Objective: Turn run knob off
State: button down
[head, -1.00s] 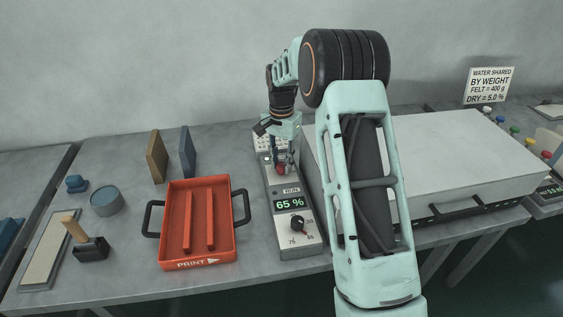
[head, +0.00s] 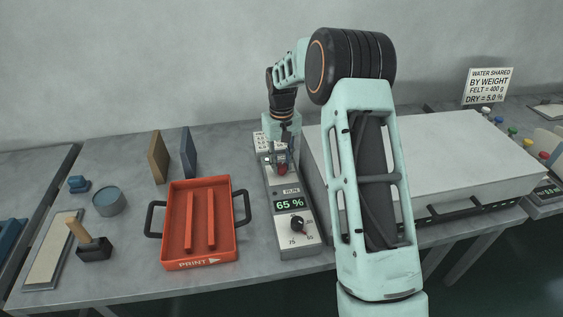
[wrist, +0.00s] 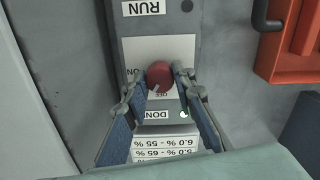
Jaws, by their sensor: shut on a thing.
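A pale pointer mark on the knob points down and left in the wrist view, near the partly hidden OFF label (wrist: 162,95).
The box has a display (head: 290,204) reading 65 % and a black dial (head: 298,224). An orange PRINT tray (head: 201,264) stands to its left. A large pale flat-topped unit (head: 450,150) stands close to its right. Open table lies between the tray and the box.

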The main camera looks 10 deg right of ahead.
aim_at(282, 165)
jog(key=n, duration=0.6)
jog(key=shift+p, duration=0.4)
jog(key=shift+n, duration=0.3)
jog(key=c, duration=1.6)
grip_release()
notch_tip(282, 165, up, 12)
